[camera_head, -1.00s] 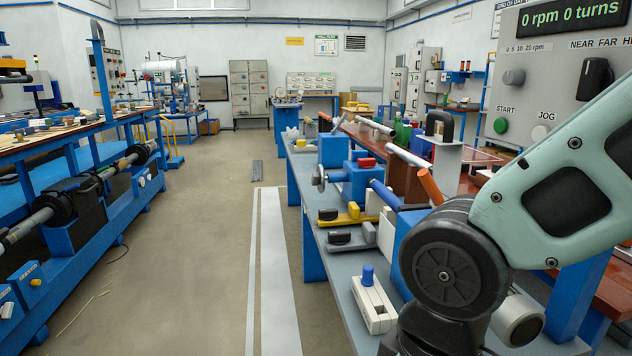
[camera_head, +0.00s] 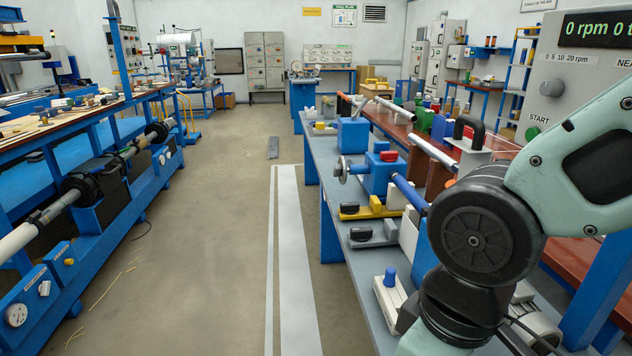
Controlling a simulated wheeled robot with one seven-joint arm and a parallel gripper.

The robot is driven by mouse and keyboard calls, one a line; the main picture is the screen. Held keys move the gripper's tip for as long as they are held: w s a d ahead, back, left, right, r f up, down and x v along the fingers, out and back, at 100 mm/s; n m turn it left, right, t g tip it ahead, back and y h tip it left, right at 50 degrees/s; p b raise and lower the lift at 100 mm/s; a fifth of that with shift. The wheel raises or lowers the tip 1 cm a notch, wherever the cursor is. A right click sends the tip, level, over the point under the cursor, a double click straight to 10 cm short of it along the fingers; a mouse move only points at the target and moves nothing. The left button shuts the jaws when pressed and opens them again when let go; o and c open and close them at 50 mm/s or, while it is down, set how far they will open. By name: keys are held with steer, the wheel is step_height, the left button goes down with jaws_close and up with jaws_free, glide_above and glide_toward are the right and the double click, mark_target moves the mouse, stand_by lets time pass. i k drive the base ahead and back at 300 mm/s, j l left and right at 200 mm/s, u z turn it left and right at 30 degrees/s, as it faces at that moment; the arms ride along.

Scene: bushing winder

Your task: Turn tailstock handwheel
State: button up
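A small grey metal handwheel (camera_head: 342,170) is on the left side of the blue tailstock block (camera_head: 379,177) on the right-hand bench. A red part (camera_head: 389,155) sits on top of the block, and a blue bar (camera_head: 408,192) runs from it toward my arm. The wheel is seen at an angle, small in the picture, and nothing touches it. My arm's dark joint and pale green link fill the lower right, and they hide part of the bench. My gripper is out of view.
The grey bench top (camera_head: 330,146) carries a yellow lever (camera_head: 370,212), a grey lever (camera_head: 376,236) and a white block with a blue knob (camera_head: 390,277). A control panel (camera_head: 570,85) stands at right.

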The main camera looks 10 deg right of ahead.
mark_target(341, 170)
steer(key=i+j+z, duration=0.1)
steer(key=j, duration=0.2)
steer(key=i+j+z, duration=0.1)
steer(key=j, duration=0.25)
steer(key=i+j, duration=0.2)
steer(key=j, duration=0.15)
steer(key=i+j+z, duration=0.15)
steer(key=j, duration=0.2)
steer(key=i+j+z, duration=0.1)
steer(key=j, duration=0.25)
steer(key=i+j+u, duration=0.1)
steer(key=i+j, duration=0.15)
steer(key=j, duration=0.2)
steer(key=i+j+u, duration=0.1)
steer(key=i+j, duration=0.15)
steer(key=j, duration=0.2)
steer(key=i+j+u, duration=0.15)
steer(key=i+j, duration=0.15)
steer(key=j, duration=0.15)
